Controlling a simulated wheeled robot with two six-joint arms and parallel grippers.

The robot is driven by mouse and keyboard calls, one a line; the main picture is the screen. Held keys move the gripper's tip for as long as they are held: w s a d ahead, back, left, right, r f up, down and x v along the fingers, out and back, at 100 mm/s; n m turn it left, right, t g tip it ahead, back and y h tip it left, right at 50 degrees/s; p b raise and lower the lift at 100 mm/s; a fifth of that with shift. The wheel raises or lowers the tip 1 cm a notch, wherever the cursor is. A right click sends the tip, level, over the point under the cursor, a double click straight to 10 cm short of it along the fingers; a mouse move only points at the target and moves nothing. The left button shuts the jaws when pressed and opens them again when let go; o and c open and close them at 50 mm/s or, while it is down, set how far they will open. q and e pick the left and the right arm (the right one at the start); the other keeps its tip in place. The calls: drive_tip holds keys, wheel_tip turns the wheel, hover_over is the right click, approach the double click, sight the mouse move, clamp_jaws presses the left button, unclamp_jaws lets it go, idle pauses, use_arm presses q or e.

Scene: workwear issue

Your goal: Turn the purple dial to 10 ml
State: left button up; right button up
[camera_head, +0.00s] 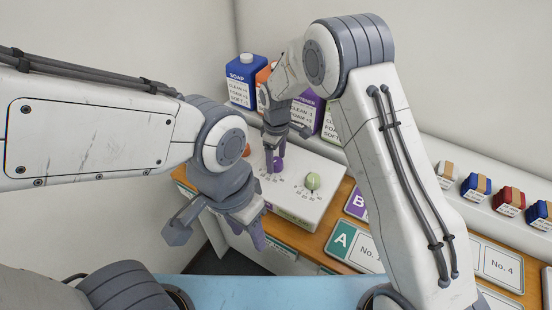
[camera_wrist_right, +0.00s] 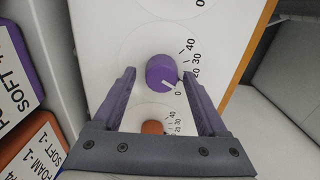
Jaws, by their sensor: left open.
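The purple dial (camera_wrist_right: 161,70) sits on a white panel, in the middle of the right wrist view. Its white pointer mark is on the lower right side, towards the 0 of its printed scale; the 10 is not clearly readable near the finger. My right gripper (camera_wrist_right: 159,75) is open, one finger on each side of the dial, with a visible gap to it. In the head view my right gripper (camera_head: 275,160) points down at the white dial box (camera_head: 302,200) and partly hides the dial. My left gripper (camera_head: 218,236) is open and empty in front of the box.
A green dial (camera_head: 313,181) is on the same box; an orange dial (camera_wrist_right: 152,127) is nearest the right gripper's palm. A blue soap carton (camera_head: 240,82) and others stand behind. Label cards (camera_head: 352,243) and small coloured blocks (camera_head: 476,186) lie to the right.

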sight(276, 160)
idle(0.3)
wheel_tip(276, 160, up, 10)
drive_tip(key=b, duration=0.2)
drive_tip(key=shift+r, duration=0.25)
idle(0.3)
